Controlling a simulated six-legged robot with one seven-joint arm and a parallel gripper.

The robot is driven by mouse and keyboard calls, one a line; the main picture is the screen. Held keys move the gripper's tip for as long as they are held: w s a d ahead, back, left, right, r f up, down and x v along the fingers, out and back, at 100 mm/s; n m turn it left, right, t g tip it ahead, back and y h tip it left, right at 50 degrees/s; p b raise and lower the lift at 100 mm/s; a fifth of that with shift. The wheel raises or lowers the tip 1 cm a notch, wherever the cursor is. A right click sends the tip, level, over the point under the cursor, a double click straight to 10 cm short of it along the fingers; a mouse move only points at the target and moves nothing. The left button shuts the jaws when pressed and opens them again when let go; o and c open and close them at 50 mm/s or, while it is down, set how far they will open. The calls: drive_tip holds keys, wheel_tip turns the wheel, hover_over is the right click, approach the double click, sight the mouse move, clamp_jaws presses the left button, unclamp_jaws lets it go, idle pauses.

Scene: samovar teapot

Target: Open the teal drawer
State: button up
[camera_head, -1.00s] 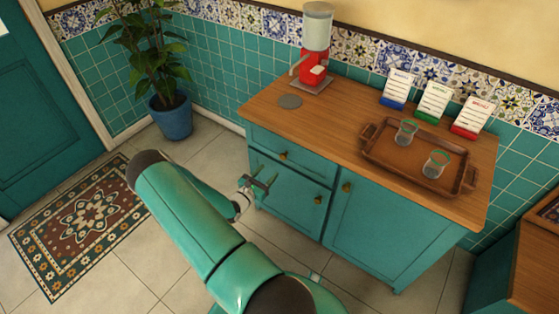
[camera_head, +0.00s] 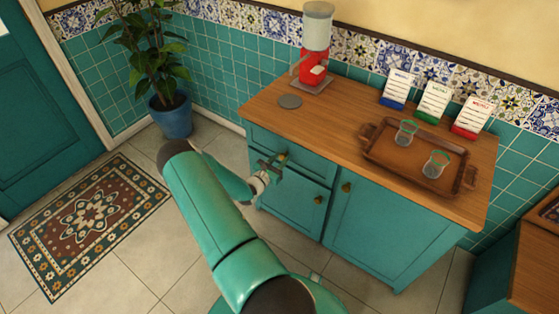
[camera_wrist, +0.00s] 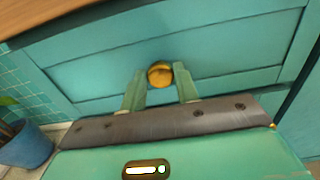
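The teal drawer (camera_head: 304,168) is the top left front of the teal cabinet and looks shut. Its round brass knob shows in the wrist view (camera_wrist: 160,74), just beyond and between my two fingertips. My gripper (camera_head: 271,163) is in front of the drawer near its left part. In the wrist view my gripper (camera_wrist: 161,85) has its fingers apart, one on each side of the knob, with a gap to each. I cannot tell how far the fingertips reach past the knob.
Below the drawer is a cabinet door with a brass knob (camera_head: 318,200); another door (camera_head: 385,235) is to the right. The wooden top (camera_head: 345,125) bears a red dispenser (camera_head: 315,65) and a brown tray (camera_head: 380,160). A potted plant (camera_head: 172,118) stands left.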

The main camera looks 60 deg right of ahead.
clamp_jaws()
drive_tip(key=shift+a, duration=0.15)
drive_tip(key=w+a, duration=0.2)
drive_tip(key=a, duration=1.3)
drive_tip(key=w+a, duration=0.2)
drive_tip(key=a, duration=1.3)
drive_tip(key=shift+w, duration=0.4)
drive_tip(key=shift+f, duration=0.1)
drive_tip(key=o, duration=0.7)
unclamp_jaws()
drive_tip(key=shift+o, duration=0.2)
drive_tip(key=w+a, duration=0.2)
drive_tip(key=a, duration=1.1)
drive_tip(key=shift+a, duration=0.35)
drive_tip(key=shift+w, duration=0.1)
